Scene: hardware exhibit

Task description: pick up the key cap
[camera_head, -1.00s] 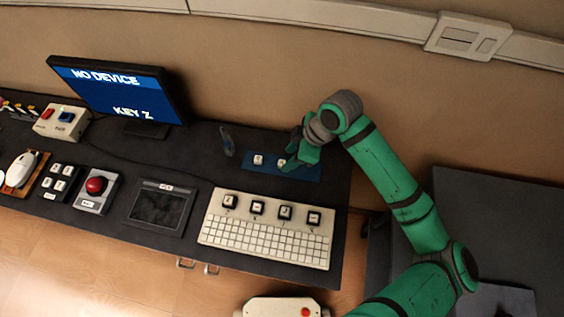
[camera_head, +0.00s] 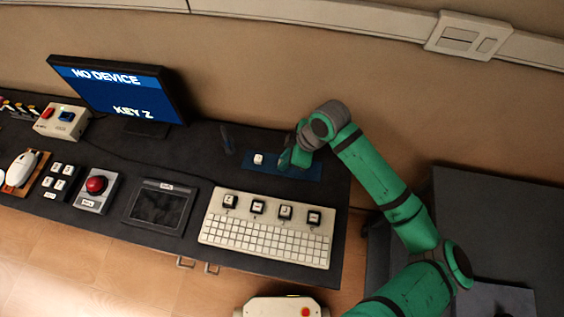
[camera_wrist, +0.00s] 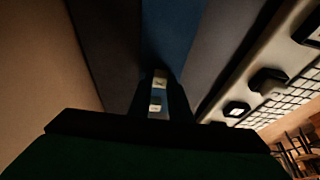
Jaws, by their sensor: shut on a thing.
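A white key cap (camera_head: 258,160) sits on the blue mat (camera_head: 312,173) at the back right of the dark table. My gripper (camera_head: 288,160) is low over the mat just right of this cap. It hides the spot where a second cap sat. In the wrist view, a white key cap (camera_wrist: 155,105) is between the dark fingers of my gripper (camera_wrist: 157,98), which is shut on it. The other cap shows just beyond it in the wrist view (camera_wrist: 160,78). I cannot tell whether the held cap is clear of the mat.
A beige keyboard (camera_head: 265,238) with several raised black-framed keys lies in front of the mat. A dark thin upright object (camera_head: 227,140) stands left of the mat. A screen (camera_head: 118,92) and a black pad (camera_head: 160,206) are further left. The wall is close behind.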

